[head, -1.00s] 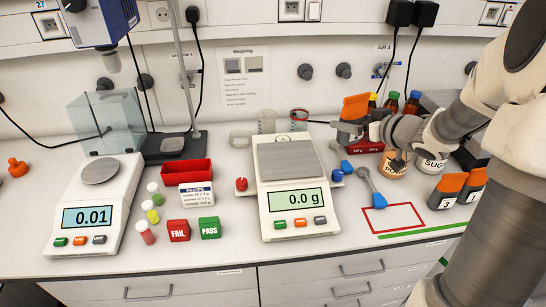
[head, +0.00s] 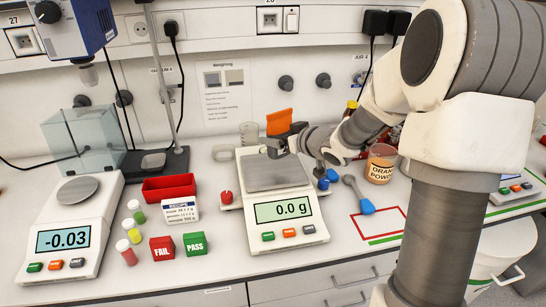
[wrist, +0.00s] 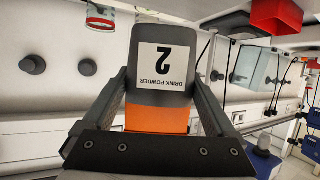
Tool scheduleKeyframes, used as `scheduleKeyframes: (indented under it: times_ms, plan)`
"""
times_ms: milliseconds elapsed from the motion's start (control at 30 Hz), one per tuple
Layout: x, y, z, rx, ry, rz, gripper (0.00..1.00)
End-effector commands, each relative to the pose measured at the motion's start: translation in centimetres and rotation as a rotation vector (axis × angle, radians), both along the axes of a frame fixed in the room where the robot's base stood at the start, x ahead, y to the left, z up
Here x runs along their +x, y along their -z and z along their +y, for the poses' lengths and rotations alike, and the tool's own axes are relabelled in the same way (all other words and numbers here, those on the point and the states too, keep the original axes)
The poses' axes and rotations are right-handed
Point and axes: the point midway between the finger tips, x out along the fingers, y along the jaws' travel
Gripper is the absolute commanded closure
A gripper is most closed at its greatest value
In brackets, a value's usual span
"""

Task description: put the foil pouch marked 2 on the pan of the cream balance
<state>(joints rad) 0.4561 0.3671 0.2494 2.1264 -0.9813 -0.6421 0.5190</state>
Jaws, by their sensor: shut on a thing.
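The foil pouch marked 2 (wrist: 160,92) is grey with an orange end and a white label reading "DRINK POWDER 2", upside down in the wrist view. My gripper (wrist: 160,100) is shut on it, one finger at each side. In the head view the pouch's orange part (head: 280,122) sticks up above my gripper (head: 277,146). The cream balance (head: 288,236) stands mid-bench, reading 0.0 g, with a bare square grey pan (head: 272,176). The gripper is over the pan's back edge; the gap below the pouch cannot be told.
A second balance (head: 67,238) with a round pan reads -0.03 at the left. A red tray (head: 168,188), small vials, and FAIL (head: 162,248) and PASS (head: 195,244) blocks lie between. A glass beaker (head: 249,134) is behind the pan; an orange powder jar (head: 381,165) stands right.

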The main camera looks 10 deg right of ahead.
Motion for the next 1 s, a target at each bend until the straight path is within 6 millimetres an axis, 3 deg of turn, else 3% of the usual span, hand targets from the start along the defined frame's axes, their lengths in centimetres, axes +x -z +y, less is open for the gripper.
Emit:
scheduleKeyframes:
  times_ms: [100, 267, 500, 900, 933, 1000]
  plan:
    - [0.6, 0.8, 1.3, 0.001, -0.002, -0.002, 0.81]
    - [0.7, 1.5, 1.6, 0.000, 0.001, -0.002, 0.81]
    - [0.7, 4.9, 1.6, 0.002, 0.001, 0.001, 0.81]
    - [0.7, 5.4, 1.5, 0.000, 0.001, -0.002, 0.81]
    - [0.7, 5.4, 1.5, 0.000, 0.002, -0.001, 0.05]
    - [0.7, 5.3, 1.5, 0.000, 0.001, -0.001, 0.00]
